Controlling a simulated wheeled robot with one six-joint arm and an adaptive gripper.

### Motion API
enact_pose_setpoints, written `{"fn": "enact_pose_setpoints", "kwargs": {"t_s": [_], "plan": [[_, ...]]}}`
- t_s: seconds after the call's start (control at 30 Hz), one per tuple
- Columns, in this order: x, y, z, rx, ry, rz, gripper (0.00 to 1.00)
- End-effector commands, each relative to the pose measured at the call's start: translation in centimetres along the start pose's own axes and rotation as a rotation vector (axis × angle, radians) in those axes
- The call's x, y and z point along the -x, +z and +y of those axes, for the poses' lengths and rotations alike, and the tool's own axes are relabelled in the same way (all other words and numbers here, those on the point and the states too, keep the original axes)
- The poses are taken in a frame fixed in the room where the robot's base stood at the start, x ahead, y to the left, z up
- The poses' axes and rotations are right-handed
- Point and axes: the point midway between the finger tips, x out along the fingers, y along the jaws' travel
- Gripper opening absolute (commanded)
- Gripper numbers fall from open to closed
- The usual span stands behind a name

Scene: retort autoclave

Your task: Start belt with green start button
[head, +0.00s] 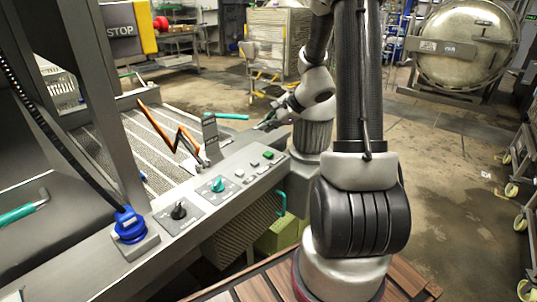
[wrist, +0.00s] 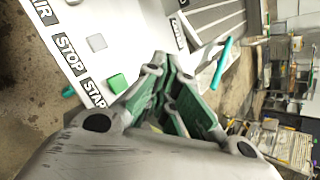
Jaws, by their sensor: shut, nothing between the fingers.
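The green start button (head: 268,154) is a small square on the sloped grey control panel (head: 224,173), at the panel's far right end. In the wrist view the green start button (wrist: 116,83) sits beside a partly covered "START" label. My gripper (head: 264,124) is above and beyond the panel's far edge, apart from the button. In the wrist view my gripper (wrist: 168,62) is shut and empty, with its fingertips to the upper right of the green button. A pale square button (wrist: 97,42) by the "STOP" label is next to the green one.
The panel also carries a teal knob (head: 217,184), a black knob (head: 179,210) and a blue connector (head: 129,225). A ribbed belt (head: 130,140) lies behind it. A teal handle (head: 282,203) sticks out of the panel's front. A round autoclave door (head: 468,43) stands at the back right.

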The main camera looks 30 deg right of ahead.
Motion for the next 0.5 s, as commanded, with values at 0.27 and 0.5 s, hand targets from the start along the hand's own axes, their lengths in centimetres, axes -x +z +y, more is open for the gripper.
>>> {"fn": "enact_pose_setpoints", "kwargs": {"t_s": [0.27,0.5], "plan": [[-2.8,-2.1,2.2,-0.003,0.003,0.0,0.0],[-4.5,-3.4,3.4,-0.002,0.002,0.0,0.0]]}}
